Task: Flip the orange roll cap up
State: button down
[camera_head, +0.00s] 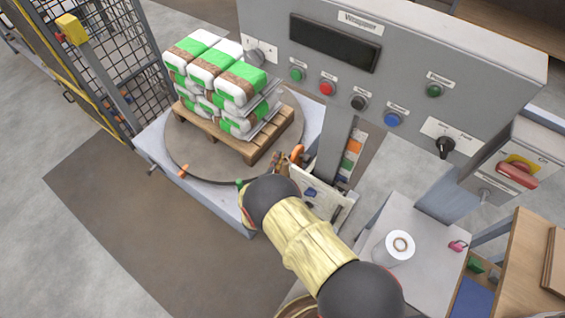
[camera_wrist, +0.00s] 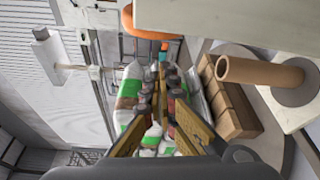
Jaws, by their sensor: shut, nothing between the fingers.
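The orange roll cap (camera_head: 297,153) shows as a small orange piece at the top of the film carriage (camera_head: 322,192), just right of my gripper (camera_head: 282,161). In the wrist view an orange curved part (camera_wrist: 142,28), which looks like the cap, is at the top edge, partly cut off by a pale panel (camera_wrist: 220,22). My gripper (camera_wrist: 163,80) is shut and empty, its fingertips below the orange part in the picture. I cannot tell whether they touch it. A bare cardboard tube (camera_wrist: 258,73) stands on a grey disc to the right. My arm hides part of the carriage.
A pallet (camera_head: 225,135) of green-white bags sits on the round turntable (camera_head: 190,160). A grey control panel (camera_head: 400,65) hangs at the upper right. A white film roll (camera_head: 398,247) stands on a grey cabinet at the lower right. Open floor lies at left.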

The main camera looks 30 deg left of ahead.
jog(key=p+v, duration=0.3)
jog(key=v, duration=0.6)
jog(key=shift+s+a, duration=0.25)
jog(key=shift+s, duration=0.25)
jog(key=shift+f+n, duration=0.15)
jog(key=shift+n, duration=0.15)
